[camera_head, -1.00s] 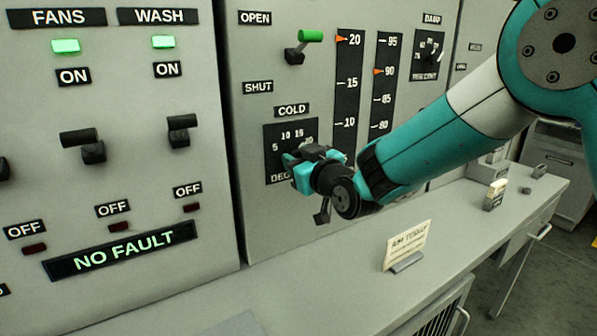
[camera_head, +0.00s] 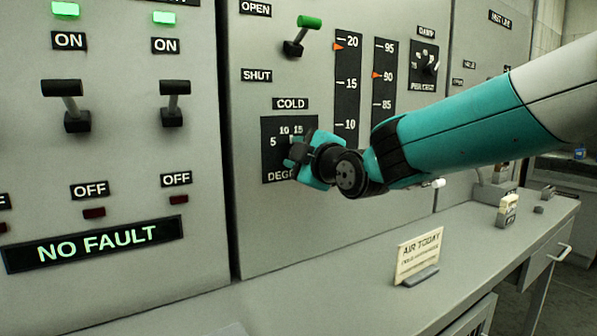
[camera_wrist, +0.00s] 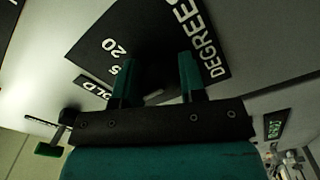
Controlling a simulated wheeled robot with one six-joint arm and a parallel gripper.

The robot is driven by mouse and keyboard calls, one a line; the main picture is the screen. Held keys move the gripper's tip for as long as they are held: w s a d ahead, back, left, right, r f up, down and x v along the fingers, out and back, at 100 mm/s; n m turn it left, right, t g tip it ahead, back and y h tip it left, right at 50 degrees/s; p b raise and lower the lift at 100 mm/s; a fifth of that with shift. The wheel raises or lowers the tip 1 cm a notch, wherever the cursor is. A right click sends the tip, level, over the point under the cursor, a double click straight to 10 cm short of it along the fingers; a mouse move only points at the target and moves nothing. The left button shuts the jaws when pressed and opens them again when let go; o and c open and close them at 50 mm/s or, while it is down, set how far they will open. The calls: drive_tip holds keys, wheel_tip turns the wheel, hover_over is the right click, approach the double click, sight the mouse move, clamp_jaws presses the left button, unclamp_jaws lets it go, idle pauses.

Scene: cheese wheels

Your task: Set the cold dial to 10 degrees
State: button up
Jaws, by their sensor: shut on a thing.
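The cold dial is a black plate (camera_head: 270,165) on the grey panel, under the COLD label (camera_head: 291,104). Its 5, 10 and 15 marks show in the head view; my gripper hides its right part. My gripper (camera_head: 298,154) is at the dial's middle. In the wrist view, the two teal fingers of my gripper (camera_wrist: 157,78) reach down to the dial plate (camera_wrist: 150,30), with the dark knob between them, mostly hidden. They are shut on it. The marks 20 and DEGREES are readable there. The pointer is hidden, so I cannot tell its setting.
A green-tipped lever (camera_head: 308,23) stands above the dial between OPEN and SHUT. Two vertical scales (camera_head: 347,75) (camera_head: 383,95) are to the right, behind my arm. A card reading AIR TODAY (camera_head: 419,254) stands on the desk below. Black-handled switches (camera_head: 68,103) are on the left panel.

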drive_tip(key=shift+n+b, duration=1)
drive_tip(key=shift+n, duration=0.3)
drive_tip(key=o, duration=0.9)
drive_tip(key=shift+a, duration=0.1)
drive_tip(key=b+v, duration=0.2)
drive_tip(key=v, duration=1.5)
drive_tip(key=shift+s+b, duration=0.2)
drive_tip(key=shift+b, duration=0.2)
